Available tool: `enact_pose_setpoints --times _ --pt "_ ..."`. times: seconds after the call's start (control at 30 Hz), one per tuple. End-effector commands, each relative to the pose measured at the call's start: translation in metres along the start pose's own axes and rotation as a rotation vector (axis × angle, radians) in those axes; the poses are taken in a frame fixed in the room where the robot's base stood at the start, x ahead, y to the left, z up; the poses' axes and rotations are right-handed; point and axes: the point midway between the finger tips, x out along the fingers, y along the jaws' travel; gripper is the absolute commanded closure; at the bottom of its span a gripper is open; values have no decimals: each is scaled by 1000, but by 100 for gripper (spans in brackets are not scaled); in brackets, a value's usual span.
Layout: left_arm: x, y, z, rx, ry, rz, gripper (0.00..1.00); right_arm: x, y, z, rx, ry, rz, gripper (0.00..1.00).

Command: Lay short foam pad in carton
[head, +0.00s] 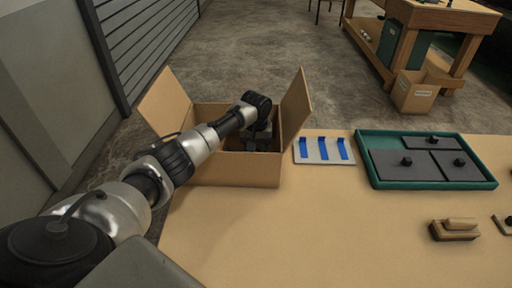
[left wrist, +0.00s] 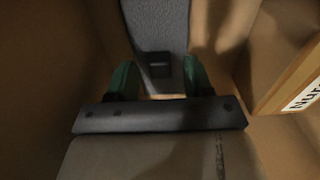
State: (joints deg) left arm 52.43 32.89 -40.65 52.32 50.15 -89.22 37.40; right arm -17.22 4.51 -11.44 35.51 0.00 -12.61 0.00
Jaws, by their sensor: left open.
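The open carton (head: 225,172) stands on the table's left part with flaps spread. My left gripper (head: 262,140) reaches down inside it. In the left wrist view a grey foam pad (left wrist: 157,25) with a dark knob (left wrist: 155,64) lies in the carton. The open fingers of my left gripper (left wrist: 158,82) stand on either side near the knob, with gaps. I cannot tell whether this pad is the short one. The green tray (head: 365,175) holds three dark pads with knobs, one of them large (head: 400,172). My right gripper is out of view.
A white plate with blue strips (head: 323,150) lies between carton and tray. A wooden block with a handle (head: 455,230) lies at the right. In the left wrist view a labelled tan piece (left wrist: 295,85) stands close on the right. The table's front middle is clear.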

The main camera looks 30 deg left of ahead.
Motion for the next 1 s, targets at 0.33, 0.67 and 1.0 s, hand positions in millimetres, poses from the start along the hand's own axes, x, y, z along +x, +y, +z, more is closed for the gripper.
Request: enact_pose_setpoints --times 0.33,0.67,1.0 --pt "-32 0 2 4 -4 -7 49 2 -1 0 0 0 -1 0" --pt "-104 1 1 2 -2 -4 49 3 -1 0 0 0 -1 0" --pt "-128 0 1 1 -4 -5 49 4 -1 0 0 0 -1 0"
